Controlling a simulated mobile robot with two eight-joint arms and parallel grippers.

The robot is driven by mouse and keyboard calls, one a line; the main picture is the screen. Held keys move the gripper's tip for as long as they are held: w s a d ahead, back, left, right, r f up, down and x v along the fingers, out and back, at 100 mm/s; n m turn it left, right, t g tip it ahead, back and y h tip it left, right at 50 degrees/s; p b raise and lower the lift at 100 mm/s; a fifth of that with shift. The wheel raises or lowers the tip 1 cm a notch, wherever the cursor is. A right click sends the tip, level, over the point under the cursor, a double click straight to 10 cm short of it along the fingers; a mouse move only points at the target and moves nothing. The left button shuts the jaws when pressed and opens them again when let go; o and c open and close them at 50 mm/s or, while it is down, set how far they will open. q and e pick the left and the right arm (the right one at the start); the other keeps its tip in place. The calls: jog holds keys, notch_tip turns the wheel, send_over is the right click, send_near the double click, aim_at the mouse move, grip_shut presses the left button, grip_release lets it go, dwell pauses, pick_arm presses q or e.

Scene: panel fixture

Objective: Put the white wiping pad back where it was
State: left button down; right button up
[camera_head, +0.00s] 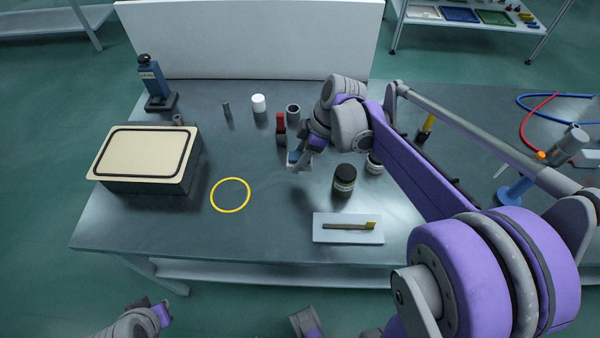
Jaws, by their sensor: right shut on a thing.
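My right gripper (301,161) reaches down to the bench between a red-topped bottle and a dark jar. It is shut on a small whitish pad (308,160), which is mostly hidden by the fingers. A small blue patch shows beside the fingertips. I cannot tell whether the pad touches the bench top. Part of my left arm, with a purple piece near its end (160,314), shows at the bottom left, off the bench. Its fingers are not clear.
A yellow ring (230,195) lies on the bench (150,230), right of a cream-lidded box (140,155). A black jar (344,180) stands close right of the gripper. A white tray (330,236) holds a brush. The red-topped bottle (281,132) and grey cup (293,112) stand behind.

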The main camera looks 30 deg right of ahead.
aim_at(294, 181)
notch_tip(294, 181, down, 3)
jog(key=shift+s+a+f, duration=0.1)
jog(key=shift+f+b, duration=0.4)
jog(key=shift+f, duration=1.85)
jog(key=shift+f, duration=0.15)
jog(key=o, duration=1.3)
